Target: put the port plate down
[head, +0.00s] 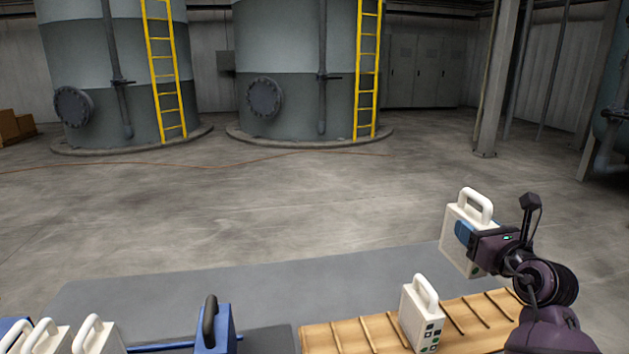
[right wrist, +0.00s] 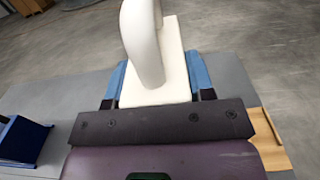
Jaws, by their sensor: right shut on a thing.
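My right gripper (head: 466,233) is shut on a white plate with a loop handle on top, which I take as the port plate (head: 455,258). The plate is upright and held up in the air at the right, above and behind the slatted wooden rack (head: 345,341). In the right wrist view the plate (right wrist: 178,55) sits between the two blue fingers, its handle rising toward the camera. The plate's lower edge shows no contact with anything. My left gripper is not in view.
Another white plate (head: 412,310) with small coloured marks on its edge stands in the wooden rack; slots beside it are empty. The grey mat (head: 260,290) behind is bare.

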